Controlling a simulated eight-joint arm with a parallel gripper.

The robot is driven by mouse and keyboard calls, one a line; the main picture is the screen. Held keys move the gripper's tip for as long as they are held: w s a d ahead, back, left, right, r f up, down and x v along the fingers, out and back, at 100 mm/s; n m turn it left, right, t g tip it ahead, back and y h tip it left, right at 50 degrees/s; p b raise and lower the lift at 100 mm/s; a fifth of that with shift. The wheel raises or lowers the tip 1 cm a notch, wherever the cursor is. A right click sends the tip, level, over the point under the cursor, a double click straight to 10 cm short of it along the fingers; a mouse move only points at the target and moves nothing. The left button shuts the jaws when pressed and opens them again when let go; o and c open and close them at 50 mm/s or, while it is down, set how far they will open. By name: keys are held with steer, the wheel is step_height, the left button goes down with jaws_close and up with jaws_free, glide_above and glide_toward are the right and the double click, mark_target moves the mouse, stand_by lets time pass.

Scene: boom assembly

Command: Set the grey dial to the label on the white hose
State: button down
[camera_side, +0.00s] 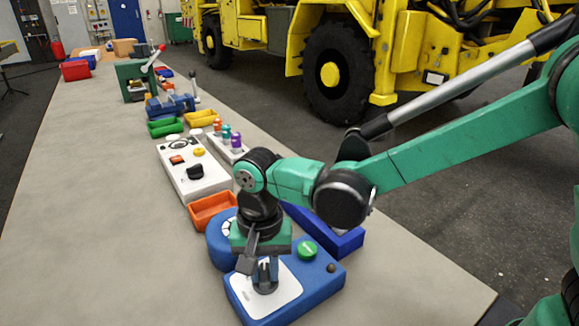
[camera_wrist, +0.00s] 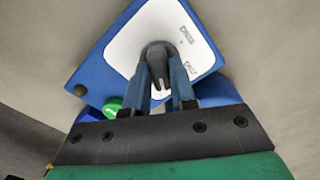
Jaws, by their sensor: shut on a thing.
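The grey dial (camera_wrist: 157,58) sits on a white plate (camera_wrist: 124,48) on top of a blue box (camera_wrist: 88,75). In the side view the box (camera_side: 325,277) lies at the near end of the bench. My gripper (camera_wrist: 161,78) points down with its two blue-grey fingers on either side of the dial, shut on it. The dial's pointer has a light line. Two small printed labels (camera_wrist: 187,35) and (camera_wrist: 192,68) are on the plate right of the dial, too small to read. I cannot make out a white hose in either view.
A green button (camera_side: 307,250) and a dark knob (camera_side: 331,268) are on the box. A blue rounded thing (camera_side: 216,244) is beside it, with an orange bin (camera_side: 211,211) and a white control panel (camera_side: 190,172) behind. The bench's left side is clear.

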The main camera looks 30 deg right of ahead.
mark_target(264, 272)
steer(key=c, duration=0.7)
jaws_free()
steer(key=shift+r, duration=2.85)
steer(key=s+d+n+t, duration=0.1)
steer(key=d+n+t, duration=0.1)
steer(key=d, duration=0.3)
steer(key=s+d+r+n+t, duration=0.1)
steer(key=s+d+n+t, duration=0.1)
steer(key=d, duration=0.4)
steer(key=s+d+r+n+t, duration=0.1)
steer(key=d+n+t, duration=0.1)
steer(key=d, duration=0.4)
steer(key=shift+s+d+r+t, duration=0.15)
steer(key=shift+s+d+t, duration=0.1)
steer(key=shift+s+t, duration=0.25)
